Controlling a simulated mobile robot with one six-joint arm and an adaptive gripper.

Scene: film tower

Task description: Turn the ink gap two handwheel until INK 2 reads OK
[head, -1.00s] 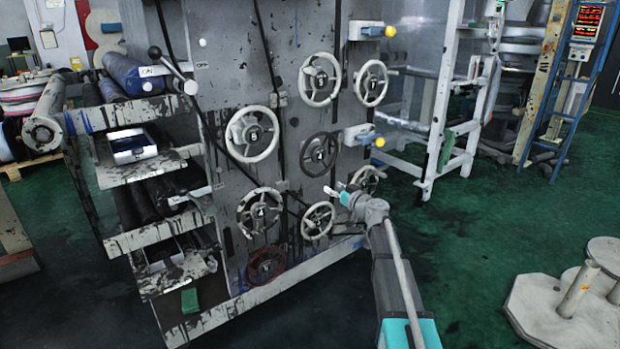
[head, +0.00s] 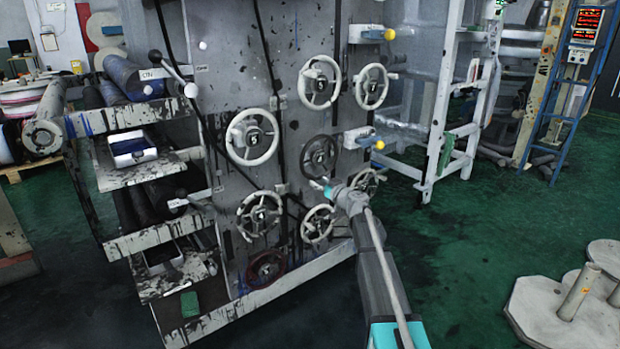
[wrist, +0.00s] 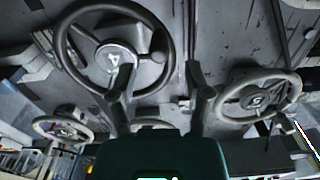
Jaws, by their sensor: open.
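Several handwheels sit on the grey machine side panel. A dark handwheel (head: 319,153) is just above my gripper (head: 323,188); a pale handwheel (head: 318,223) is just below it. Their hub marks are too small to read surely, so I cannot tell which one is ink gap two. In the wrist view my gripper (wrist: 160,82) is open and empty. Its left finger overlaps the lower rim of a dark handwheel (wrist: 113,57) in the picture; contact cannot be told. A paler handwheel (wrist: 257,98) is at the right. A display (head: 587,20) shows red text, unreadable, so INK 2 cannot be read.
Other pale handwheels (head: 251,137) and a dark red one (head: 266,268) surround this spot. A yellow-ended knob (head: 379,145) juts out at the right. A white frame (head: 440,130) stands beyond it. The green floor (head: 470,260) at the right is open.

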